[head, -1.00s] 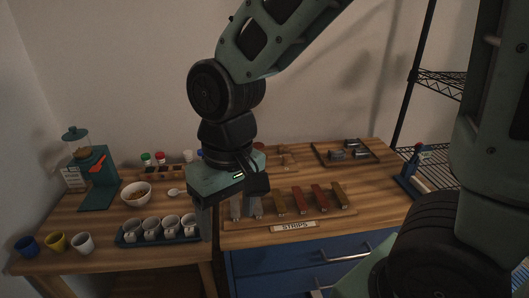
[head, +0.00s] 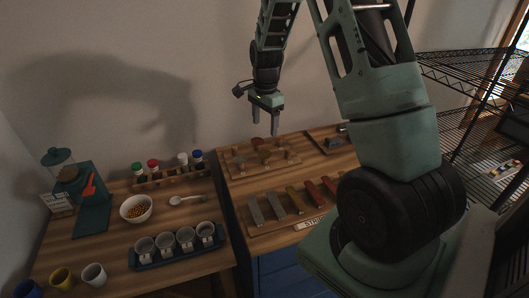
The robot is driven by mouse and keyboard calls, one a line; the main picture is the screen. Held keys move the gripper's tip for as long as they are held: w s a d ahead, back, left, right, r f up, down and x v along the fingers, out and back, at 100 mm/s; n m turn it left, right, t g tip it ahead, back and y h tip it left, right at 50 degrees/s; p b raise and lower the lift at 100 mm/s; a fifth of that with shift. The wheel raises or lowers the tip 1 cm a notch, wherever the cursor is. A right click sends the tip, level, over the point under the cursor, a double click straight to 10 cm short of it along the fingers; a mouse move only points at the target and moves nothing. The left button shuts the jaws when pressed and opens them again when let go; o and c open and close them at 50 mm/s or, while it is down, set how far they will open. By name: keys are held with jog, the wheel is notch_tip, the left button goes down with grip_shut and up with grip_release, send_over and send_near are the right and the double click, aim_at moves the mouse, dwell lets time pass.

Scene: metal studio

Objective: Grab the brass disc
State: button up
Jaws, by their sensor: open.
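My gripper (head: 265,131) points down with its fingers apart and empty, in the upper middle of the head view. It hangs above or just behind a wooden board (head: 240,173) that bears several small round pieces. One reddish-brown round piece (head: 256,142) shows just under the left finger. Duller tan and grey pieces lie nearer on the board. In this dim light and at this size I cannot tell which one is the brass disc. I see no contact between the fingers and any piece.
In front of the board lies a rack of metal strips (head: 276,204) with a label. A tray with dark blocks (head: 333,144) is to the right. At left stand a rack of capped jars (head: 168,172), a bowl (head: 136,208), a spoon and a tray of cups (head: 142,264).

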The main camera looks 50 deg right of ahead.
send_over(264, 154)
jog(key=f, duration=0.2)
jog(key=d+f, duration=0.1)
jog(key=f, duration=0.1)
jog(key=shift+w+f+p, duration=0.1)
jog(key=shift+w+p, duration=0.1)
jog(key=shift+p, duration=0.15)
jog(key=f, duration=0.1)
jog(key=f+p, duration=0.1)
jog(key=f, duration=0.1)
jog(key=f+p, duration=0.1)
jog(key=shift+s+a+f, duration=0.3)
jog(key=shift+a+f, duration=0.1)
jog(key=shift+f, duration=0.25)
jog(key=shift+f, duration=0.2)
jog(key=c, duration=1.1)
